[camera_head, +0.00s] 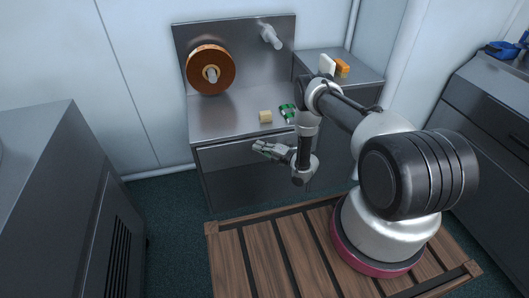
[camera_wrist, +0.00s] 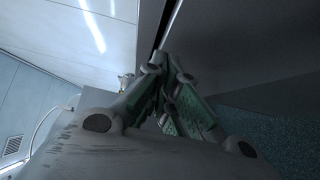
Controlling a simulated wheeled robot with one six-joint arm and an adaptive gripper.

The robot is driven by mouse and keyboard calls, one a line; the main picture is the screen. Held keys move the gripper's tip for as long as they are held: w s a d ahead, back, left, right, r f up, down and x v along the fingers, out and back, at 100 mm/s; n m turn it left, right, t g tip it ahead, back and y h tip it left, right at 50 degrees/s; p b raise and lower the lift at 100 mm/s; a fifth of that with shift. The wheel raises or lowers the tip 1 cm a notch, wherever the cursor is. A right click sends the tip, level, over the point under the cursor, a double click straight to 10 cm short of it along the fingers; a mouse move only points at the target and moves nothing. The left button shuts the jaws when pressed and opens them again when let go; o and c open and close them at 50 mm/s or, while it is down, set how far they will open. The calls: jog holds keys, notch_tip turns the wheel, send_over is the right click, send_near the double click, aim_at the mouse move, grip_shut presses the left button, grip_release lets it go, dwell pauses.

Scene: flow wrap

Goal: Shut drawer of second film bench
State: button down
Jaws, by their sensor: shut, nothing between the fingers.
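The film bench (camera_head: 235,112) stands at the back, with a metal top and a copper-orange film reel (camera_head: 203,70) on its upright back panel. Its drawer front (camera_head: 222,157) is a grey panel just under the top's front edge. I cannot tell for sure whether a small gap is left there. My gripper (camera_head: 257,147) is shut and empty, low in front of the drawer panel, pointing left. In the wrist view my gripper's fingertips (camera_wrist: 166,68) are together close to a grey panel edge; contact is unclear. My forearm hides the right part of the bench front.
A small yellow block (camera_head: 265,116) and a green item (camera_head: 287,111) lie on the bench top. White and orange boxes (camera_head: 342,67) stand on the side counter. Grey cabinets stand left (camera_head: 50,165) and right (camera_head: 490,130). A wooden platform (camera_head: 262,255) lies in front.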

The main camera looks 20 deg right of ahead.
aim_at(254, 140)
jog(key=shift+w, duration=0.4)
jog(key=shift+w, duration=1.1)
jog(key=shift+w+r, duration=0.15)
jog(key=shift+w, duration=0.05)
